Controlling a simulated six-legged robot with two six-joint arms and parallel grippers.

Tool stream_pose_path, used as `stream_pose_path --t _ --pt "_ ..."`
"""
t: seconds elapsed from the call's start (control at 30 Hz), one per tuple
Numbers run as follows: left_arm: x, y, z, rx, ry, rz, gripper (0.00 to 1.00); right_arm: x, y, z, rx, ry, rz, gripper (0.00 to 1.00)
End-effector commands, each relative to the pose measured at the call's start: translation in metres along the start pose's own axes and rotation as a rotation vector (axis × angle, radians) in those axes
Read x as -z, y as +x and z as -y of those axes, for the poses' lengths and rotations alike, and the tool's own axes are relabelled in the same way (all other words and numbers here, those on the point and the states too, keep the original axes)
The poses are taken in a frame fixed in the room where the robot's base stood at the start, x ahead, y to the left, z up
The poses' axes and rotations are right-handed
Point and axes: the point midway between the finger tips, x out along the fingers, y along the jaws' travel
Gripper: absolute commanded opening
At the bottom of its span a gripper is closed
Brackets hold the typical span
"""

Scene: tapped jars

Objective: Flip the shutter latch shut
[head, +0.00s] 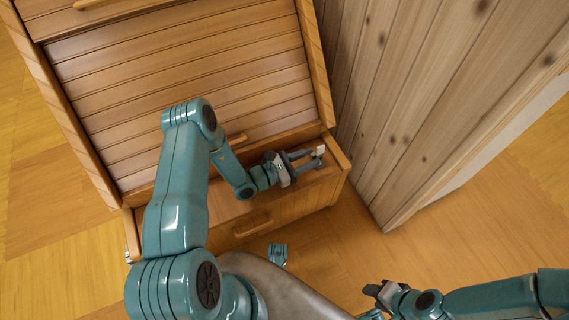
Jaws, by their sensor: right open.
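The slatted wooden shutter (190,85) is down on the cabinet, its handle bar (238,140) near its lower edge. My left gripper (318,157) is over the right end of the ledge below the shutter, its fingers apart with a gap between them. A small pale piece (320,150) shows at its fingertips; I cannot tell whether it is the latch or part of the gripper. No other latch is clearly visible. My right gripper (373,290) is open and empty at the bottom right, away from the cabinet.
A knotty wooden panel (420,90) stands close to the right of the cabinet. A drawer front with a handle (253,224) is below the ledge. The wooden floor (480,225) at the right is clear.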

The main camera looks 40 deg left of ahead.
Motion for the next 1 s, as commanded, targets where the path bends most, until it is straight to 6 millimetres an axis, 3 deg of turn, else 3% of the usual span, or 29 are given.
stream_pose_path --t 0.03,0.2,0.4,1.0 --pt "-0.003 -0.016 -0.001 -0.006 -0.004 -0.003 0.35 -0.001 -0.006 0.003 0.000 -0.003 0.003 0.42" --pt "-0.002 -0.057 -0.001 -0.006 -0.002 -0.002 0.35 -0.003 -0.013 0.007 0.001 -0.008 0.008 0.42" --pt "-0.001 -0.087 0.000 -0.003 -0.001 -0.001 0.35 -0.004 -0.016 0.008 0.001 -0.010 0.010 0.42" --pt "0.000 -0.094 0.000 0.000 0.000 0.000 0.35 -0.004 -0.017 0.008 0.001 -0.010 0.010 0.42"
